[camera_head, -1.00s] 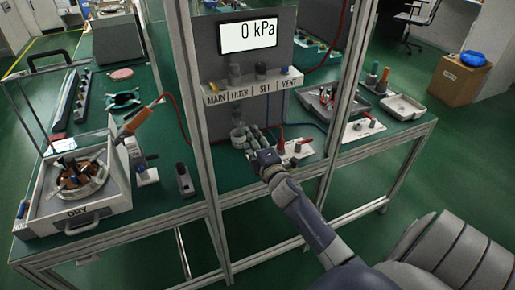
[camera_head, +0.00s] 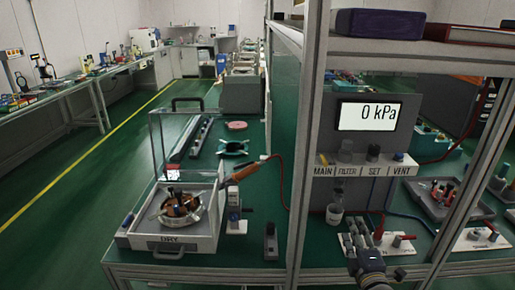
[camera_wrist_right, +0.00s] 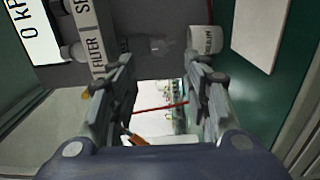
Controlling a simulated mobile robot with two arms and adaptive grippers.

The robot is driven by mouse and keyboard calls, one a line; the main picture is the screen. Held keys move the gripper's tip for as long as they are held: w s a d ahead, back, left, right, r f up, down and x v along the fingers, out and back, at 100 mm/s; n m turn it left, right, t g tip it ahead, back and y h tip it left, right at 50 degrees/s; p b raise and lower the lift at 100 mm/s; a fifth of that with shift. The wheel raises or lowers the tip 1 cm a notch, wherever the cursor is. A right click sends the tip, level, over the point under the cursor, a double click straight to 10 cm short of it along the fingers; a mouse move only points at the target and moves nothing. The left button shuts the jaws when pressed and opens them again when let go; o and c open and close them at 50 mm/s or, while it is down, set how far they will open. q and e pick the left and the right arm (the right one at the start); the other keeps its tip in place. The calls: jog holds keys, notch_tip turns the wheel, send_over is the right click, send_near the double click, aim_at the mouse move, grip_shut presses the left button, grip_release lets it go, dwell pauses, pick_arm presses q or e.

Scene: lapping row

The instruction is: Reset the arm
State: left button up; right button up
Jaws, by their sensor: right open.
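My right gripper (camera_head: 359,254) shows at the bottom of the head view, with only a short part of its dark grey arm behind it. It is at the front of the white valve block (camera_head: 405,246), and I cannot tell whether it touches it. In the right wrist view my right gripper (camera_wrist_right: 160,68) has its two fingers apart with nothing held between them. A white labelled cup (camera_wrist_right: 206,42) is beyond the right finger, and a panel marked FILTER and SET (camera_wrist_right: 96,45) is beyond the left one. My left gripper is in neither view.
A pressure display (camera_head: 368,116) reads 0 kPa above a valve panel (camera_head: 365,170). Metal frame posts (camera_head: 307,150) and an upper shelf (camera_head: 380,45) enclose this station. A case marked DRY (camera_head: 172,241) with a raised clear lid stands left. The green floor (camera_head: 50,220) is open at left.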

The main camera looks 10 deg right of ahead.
jog(key=s+a+f+m+g+y, duration=0.2)
jog(key=s+a+f+m+g, duration=0.25)
jog(key=s+a, duration=0.4)
jog(key=s+a+f+m+g+y, duration=0.1)
jog(key=s+a+f+m+g, duration=0.35)
jog(key=s, duration=0.75)
jog(key=s+a+f+m+g+y, duration=0.25)
jog(key=s+a+m+g, duration=0.2)
jog(key=s+a, duration=0.4)
notch_tip(320, 180, down, 28)
jog(key=s+d+g, duration=0.2)
jog(key=s, duration=0.1)
jog(key=s+d+f+h, duration=0.1)
jog(key=s+d+f, duration=0.2)
jog(key=s+f, duration=1.2)
jog(key=shift+s+f+n+g, duration=0.25)
jog(key=shift+s+n+g, duration=0.2)
jog(key=shift+s, duration=0.2)
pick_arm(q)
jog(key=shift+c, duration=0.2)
